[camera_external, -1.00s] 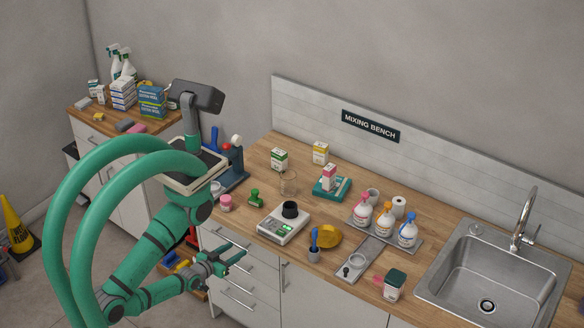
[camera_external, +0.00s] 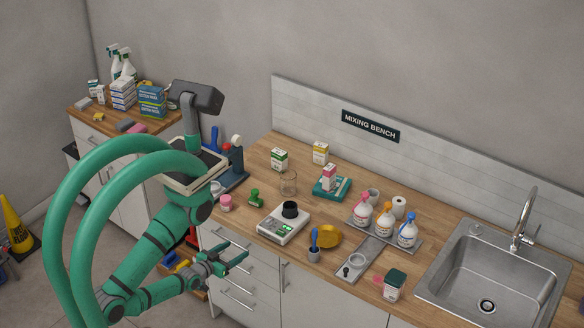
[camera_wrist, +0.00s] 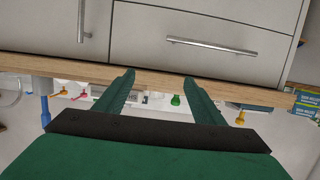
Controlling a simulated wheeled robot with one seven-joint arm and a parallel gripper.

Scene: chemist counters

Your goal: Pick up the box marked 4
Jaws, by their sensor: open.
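Several small boxes stand on the mixing bench in the external view: a green-and-white box (camera_external: 280,159), a yellow-and-white box (camera_external: 320,153) at the back, a pink-and-white box (camera_external: 329,175) on a teal tray, and a white box with a dark green top (camera_external: 393,285) near the front right. No number is readable on any, so I cannot tell which is marked 4. My gripper (camera_external: 241,261) is open and empty, in front of the drawers and apart from the boxes. In the wrist view its two green fingers (camera_wrist: 158,78) are spread, with drawer fronts and the counter edge beyond.
The scale (camera_external: 284,226), yellow dish (camera_external: 328,237), blue-handled brush (camera_external: 314,243) and several capped bottles (camera_external: 384,222) crowd the bench. The sink (camera_external: 487,275) is at the right. More boxes (camera_external: 152,102) stand on the left counter. Bare wood shows around the back boxes.

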